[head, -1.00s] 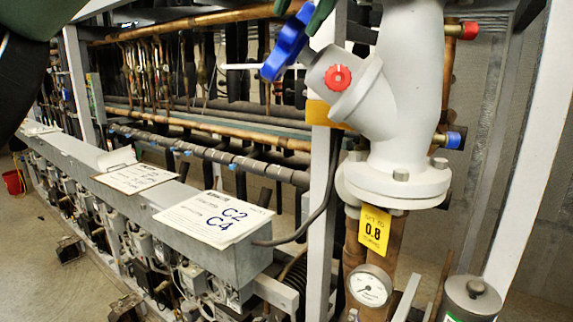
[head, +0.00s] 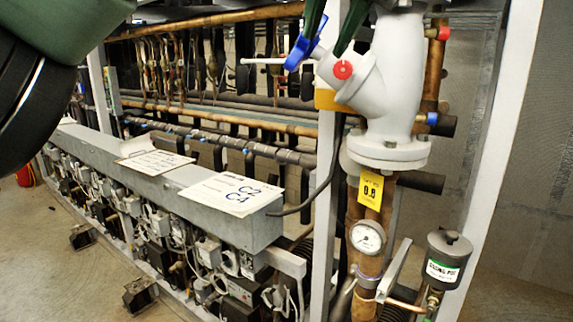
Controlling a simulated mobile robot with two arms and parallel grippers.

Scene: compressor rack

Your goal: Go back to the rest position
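My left gripper (head: 323,42) shows at the top centre of the head view, with two dark green fingers pointing down. The fingers are apart, and I see nothing held between them. They are in front of or beside a blue valve handle (head: 301,50) and the upper part of a large white valve (head: 392,85); whether they touch is not clear. A green and black part of my arm fills the upper left corner. My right gripper is not in view.
The white valve has a red knob (head: 343,69) and a yellow tag (head: 371,190) below it. A pressure gauge (head: 367,237) and a dark canister (head: 447,260) are lower right. A long grey trough (head: 150,180) with paper sheets runs left. The floor at lower left is partly open.

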